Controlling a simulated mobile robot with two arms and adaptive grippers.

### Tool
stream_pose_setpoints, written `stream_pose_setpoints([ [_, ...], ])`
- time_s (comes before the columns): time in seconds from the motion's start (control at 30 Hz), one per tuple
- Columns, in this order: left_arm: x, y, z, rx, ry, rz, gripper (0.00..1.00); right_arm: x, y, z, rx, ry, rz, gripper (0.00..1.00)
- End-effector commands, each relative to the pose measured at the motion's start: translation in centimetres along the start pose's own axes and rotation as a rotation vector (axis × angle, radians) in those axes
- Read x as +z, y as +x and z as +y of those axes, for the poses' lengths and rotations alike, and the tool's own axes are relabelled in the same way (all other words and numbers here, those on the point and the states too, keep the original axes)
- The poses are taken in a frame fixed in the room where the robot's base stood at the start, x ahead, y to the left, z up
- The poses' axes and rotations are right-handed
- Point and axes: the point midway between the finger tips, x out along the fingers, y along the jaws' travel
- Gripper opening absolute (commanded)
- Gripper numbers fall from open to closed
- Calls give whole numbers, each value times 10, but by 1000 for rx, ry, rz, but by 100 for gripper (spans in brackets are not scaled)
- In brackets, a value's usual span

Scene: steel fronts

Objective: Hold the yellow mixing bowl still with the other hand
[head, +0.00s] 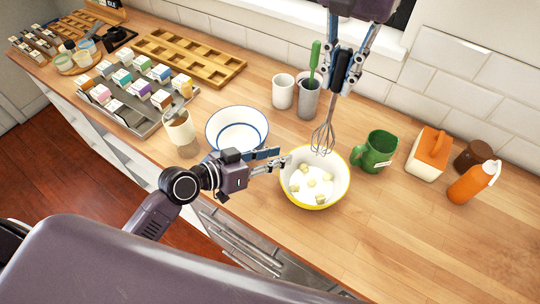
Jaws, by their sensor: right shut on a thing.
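The yellow mixing bowl (341,188), white inside with several pale cubes (312,183) in it, stands on the wooden counter. My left gripper (284,157) is at the bowl's left rim, with its two fingers apart. Whether a finger touches the rim is hard to tell. My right gripper (341,86) comes down from the top and is shut on a whisk (324,134). The whisk's wires hang over the bowl's far rim, above the cubes.
A blue-rimmed white bowl (238,131) stands just behind my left gripper. A green mug (376,150), an orange-and-white container (428,155) and an orange bottle (471,183) stand right. A white cup (283,91) and grey utensil cup (308,99) stand behind. The front right counter is clear.

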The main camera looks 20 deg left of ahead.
Motion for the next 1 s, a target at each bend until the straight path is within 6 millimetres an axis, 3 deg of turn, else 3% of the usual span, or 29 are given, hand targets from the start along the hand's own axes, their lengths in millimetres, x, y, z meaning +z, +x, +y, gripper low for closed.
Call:
stream_pose_setpoints([
  [0.3,-2,45,-1,-1,1,3,27,0,0,0,0,0,0,0],
  [0.7,-1,54,-1,-2,4,1,27,0,0,0,0,0,0,0],
  [0.93,-1,54,-1,-2,3,1,3,0,0,0,0,0,0,0],
  [1.0,-1,53,-1,-2,3,1,0,0,0,0,0,0,0,0],
])
